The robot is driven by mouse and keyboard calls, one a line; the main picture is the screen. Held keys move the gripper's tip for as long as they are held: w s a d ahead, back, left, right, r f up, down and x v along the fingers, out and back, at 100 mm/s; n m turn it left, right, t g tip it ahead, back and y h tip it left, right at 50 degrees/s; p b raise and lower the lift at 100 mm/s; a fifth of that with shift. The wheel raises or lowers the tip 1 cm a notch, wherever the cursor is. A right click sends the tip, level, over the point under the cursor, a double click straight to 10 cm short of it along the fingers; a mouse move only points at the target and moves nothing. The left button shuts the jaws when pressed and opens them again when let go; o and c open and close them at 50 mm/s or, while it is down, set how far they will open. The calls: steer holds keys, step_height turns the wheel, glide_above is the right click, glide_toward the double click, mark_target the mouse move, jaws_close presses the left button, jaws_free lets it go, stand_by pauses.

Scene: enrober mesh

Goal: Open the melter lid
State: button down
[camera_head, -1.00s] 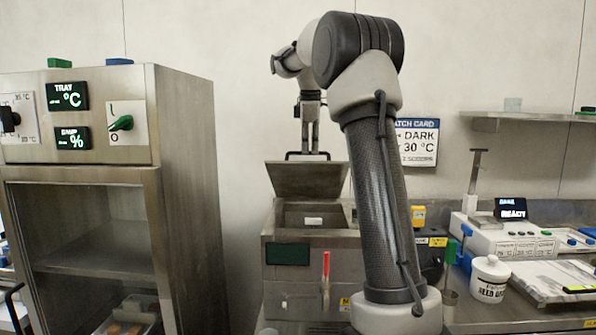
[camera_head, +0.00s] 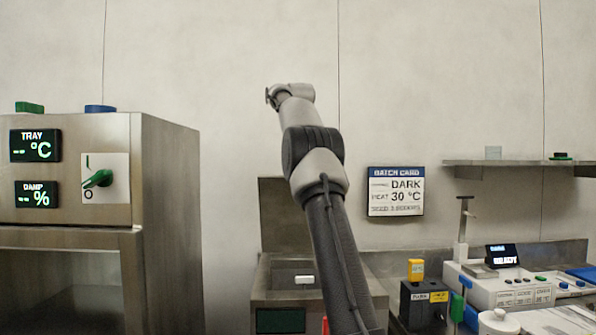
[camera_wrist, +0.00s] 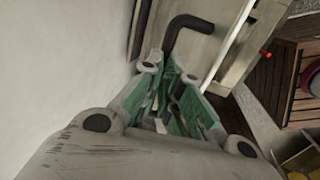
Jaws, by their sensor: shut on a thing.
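The melter (camera_head: 285,290) is the steel box at lower centre in the head view, partly hidden by my arm. Its lid (camera_head: 272,215) stands up steeply at the back of the opening, and a small white block (camera_head: 304,280) shows below it. In the wrist view the lid (camera_wrist: 205,52) is a pale metal panel with a bent black handle (camera_wrist: 188,24). My gripper (camera_wrist: 170,76) has green-padded fingers shut on the lid handle, whose lower end runs in between them.
A steel cabinet (camera_head: 165,220) stands at left. At right are a black unit with a yellow top (camera_head: 416,270), a white console (camera_head: 500,285) and a white tub (camera_head: 498,322). A wall shelf (camera_head: 515,163) and batch card (camera_head: 396,191) are behind. The wall is close behind the lid.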

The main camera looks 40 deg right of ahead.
steer(key=shift+x, duration=1.05)
steer(key=c, duration=1.7)
jaws_free()
steer(key=shift+w+d+f, duration=0.15)
steer(key=shift+o, duration=1)
steer(key=shift+w+d, duration=0.1)
steer(key=shift+w, duration=0.05)
